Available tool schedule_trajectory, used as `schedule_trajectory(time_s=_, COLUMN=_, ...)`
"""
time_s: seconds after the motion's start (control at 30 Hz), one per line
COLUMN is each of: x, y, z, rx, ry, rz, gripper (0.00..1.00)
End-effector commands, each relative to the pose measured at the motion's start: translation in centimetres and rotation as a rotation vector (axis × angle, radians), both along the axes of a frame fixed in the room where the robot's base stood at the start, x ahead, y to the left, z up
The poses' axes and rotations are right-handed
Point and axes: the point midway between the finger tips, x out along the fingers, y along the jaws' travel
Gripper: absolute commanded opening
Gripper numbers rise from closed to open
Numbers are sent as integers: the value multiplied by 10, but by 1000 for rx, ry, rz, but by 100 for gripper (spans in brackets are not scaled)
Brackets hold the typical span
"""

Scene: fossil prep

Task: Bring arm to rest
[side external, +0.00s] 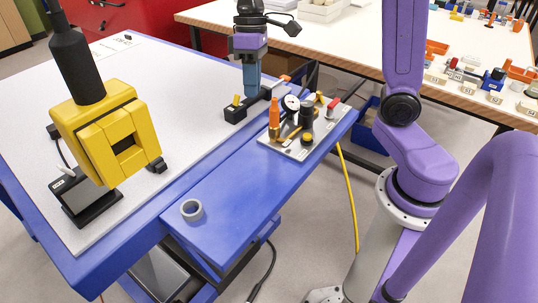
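My purple arm stands at the right and runs up out of the top of the side external view. What looks like my gripper (251,84), black and purple with a blue lower part, points down at the top middle. Its tip is at a low black block (236,112) with a yellow tab, near the blue table's far right edge. I cannot tell whether it touches the block. The fingers are too small to tell apart, and whether the blue part is finger or held thing is unclear.
A yellow housing (112,130) hangs from a black tube at left. A bench (345,45) with small parts stands behind. A yellow cable (350,195) hangs down.

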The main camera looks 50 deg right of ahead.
Motion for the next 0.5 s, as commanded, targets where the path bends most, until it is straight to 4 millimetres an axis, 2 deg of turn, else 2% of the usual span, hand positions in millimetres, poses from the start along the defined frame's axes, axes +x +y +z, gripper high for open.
schedule_trajectory(time_s=0.03, x=-18, y=7, z=-2, rx=-14, ry=-9, rz=46, gripper=19)
schedule_trajectory(time_s=0.23, x=-82, y=23, z=-15, rx=-62, ry=-54, rz=210, gripper=19)
schedule_trajectory(time_s=0.5, x=-163, y=19, z=-37, rx=-101, ry=-130, rz=441, gripper=19)
